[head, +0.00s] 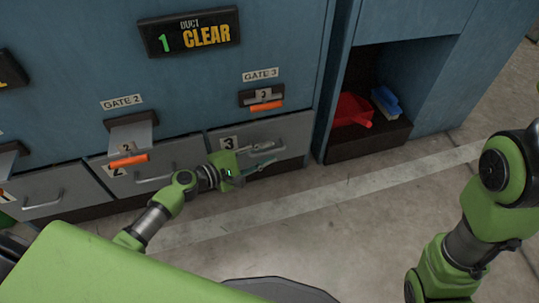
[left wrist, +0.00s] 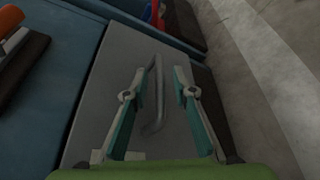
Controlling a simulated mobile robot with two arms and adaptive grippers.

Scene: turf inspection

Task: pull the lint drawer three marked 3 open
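Drawer three (head: 294,130) is a grey front at the bottom right of the blue cabinet, with a "3" label (head: 228,142) at its upper left. It looks shut. My left gripper (head: 272,153) is in front of it, fingers spread. In the left wrist view the drawer face (left wrist: 108,65) fills the middle, and its grey bar handle (left wrist: 158,98) lies between the two teal fingers of my left gripper (left wrist: 160,72). The fingers stand apart on either side of the bar; I cannot tell whether either touches it. My right gripper is out of view.
Gate 3 (head: 262,97) with an orange-edged tab is above the drawer. Drawer two (head: 180,152) is to the left, with gate 2's orange-tipped slide (head: 130,160) hanging above. An open cubby at right holds a red scoop (head: 352,110) and a blue brush (head: 386,102). The floor in front is clear.

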